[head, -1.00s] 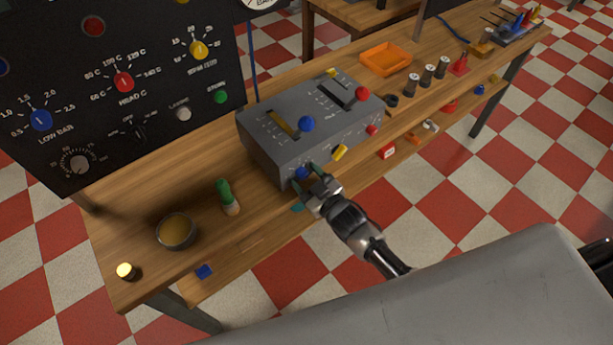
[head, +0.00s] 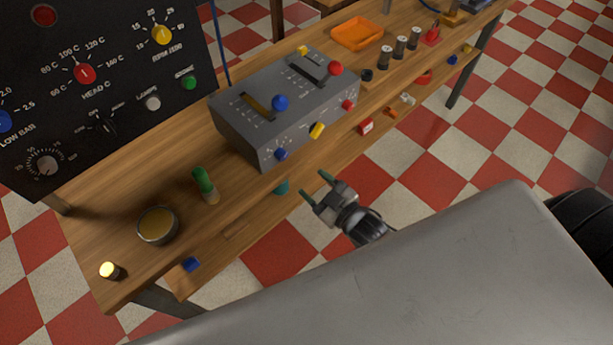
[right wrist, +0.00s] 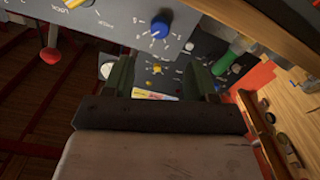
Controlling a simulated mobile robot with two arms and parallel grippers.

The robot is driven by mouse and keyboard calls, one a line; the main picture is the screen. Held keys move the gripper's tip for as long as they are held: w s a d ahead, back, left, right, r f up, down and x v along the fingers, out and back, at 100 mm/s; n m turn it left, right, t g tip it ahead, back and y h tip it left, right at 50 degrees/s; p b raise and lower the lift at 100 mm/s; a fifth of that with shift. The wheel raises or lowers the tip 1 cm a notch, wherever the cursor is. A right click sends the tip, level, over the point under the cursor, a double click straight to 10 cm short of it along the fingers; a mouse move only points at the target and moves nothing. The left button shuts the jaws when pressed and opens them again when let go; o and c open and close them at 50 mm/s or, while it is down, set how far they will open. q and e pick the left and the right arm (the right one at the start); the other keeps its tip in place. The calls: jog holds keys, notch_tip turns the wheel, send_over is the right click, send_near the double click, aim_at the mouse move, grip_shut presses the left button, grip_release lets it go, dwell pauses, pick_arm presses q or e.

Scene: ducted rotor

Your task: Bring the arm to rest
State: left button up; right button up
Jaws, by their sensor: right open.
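My right gripper (head: 318,188) is open and empty in the head view. It is in front of the bench's front edge, apart from the grey control box (head: 240,140). In the right wrist view its two green-tipped fingers (right wrist: 165,78) stand apart with nothing held between them. The box's front face shows beyond them, with a blue knob (right wrist: 160,28). That front also shows a blue knob (head: 281,154) and a yellow one (head: 317,130) in the head view. My left gripper is not in view.
The wooden bench (head: 130,190) carries a bowl (head: 158,226), a green-topped cylinder (head: 204,184), a small yellow-topped piece (head: 110,270) and an orange tray (head: 357,34). A black panel (head: 100,90) stands at the left. A lower shelf holds small parts. Checkered floor is open at the right.

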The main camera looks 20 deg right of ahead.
dwell(0.5)
jog(key=s+d+f+m+g+h, duration=0.1)
jog(key=s+d+f+g+h, duration=0.2)
jog(key=f, duration=0.8)
jog(key=s+d+f+m+g+h, duration=0.15)
jog(key=s+f+g, duration=0.35)
jog(key=f, duration=0.6)
jog(key=s+f+g, duration=0.2)
jog(key=s+f, duration=0.3)
jog(key=s, duration=0.3)
jog(key=s+f+m+g+h, duration=0.1)
jog(key=s+f+g, duration=0.2)
jog(key=s, duration=0.6)
jog(key=s+f+m+g, duration=0.1)
jog(key=s+f+g, duration=0.2)
jog(key=s+f, duration=0.4)
jog(key=shift+s+d+h, duration=0.3)
jog(key=shift+s+h, duration=0.05)
jog(key=shift+s, duration=0.7)
